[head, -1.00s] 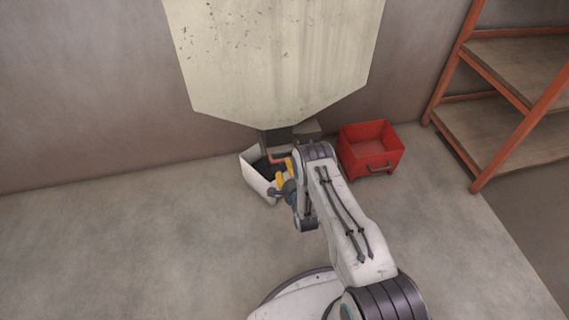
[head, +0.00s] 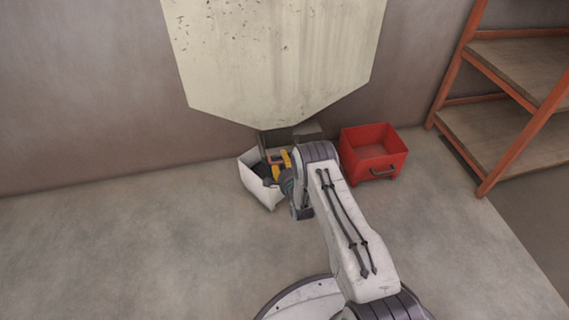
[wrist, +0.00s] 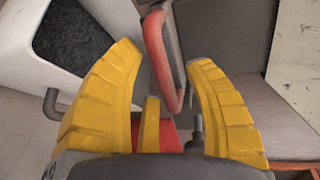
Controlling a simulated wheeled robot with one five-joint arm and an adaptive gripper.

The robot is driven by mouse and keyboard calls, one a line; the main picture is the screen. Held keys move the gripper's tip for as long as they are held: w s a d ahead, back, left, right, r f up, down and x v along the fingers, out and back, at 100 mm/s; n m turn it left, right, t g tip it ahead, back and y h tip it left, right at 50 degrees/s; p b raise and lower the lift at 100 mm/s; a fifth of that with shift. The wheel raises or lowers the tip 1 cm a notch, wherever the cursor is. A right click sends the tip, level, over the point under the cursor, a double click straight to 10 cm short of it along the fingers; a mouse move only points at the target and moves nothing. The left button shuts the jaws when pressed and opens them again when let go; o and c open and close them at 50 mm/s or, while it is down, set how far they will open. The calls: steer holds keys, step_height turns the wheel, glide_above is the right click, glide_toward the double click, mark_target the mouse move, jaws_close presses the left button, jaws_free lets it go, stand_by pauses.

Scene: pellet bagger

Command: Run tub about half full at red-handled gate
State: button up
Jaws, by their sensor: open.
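My gripper (wrist: 172,80) is open around that part of the handle, with gaps visible on both sides. In the head view my gripper (head: 283,162) is at the outlet, partly hidden by my arm.
The cream hopper (head: 280,60) hangs above the tub against the wall. A red bin (head: 373,168) stands on the floor to the right. An orange-framed shelf (head: 510,110) is further right. The floor to the left is clear.

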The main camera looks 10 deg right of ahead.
jaws_close()
stand_by(0.4)
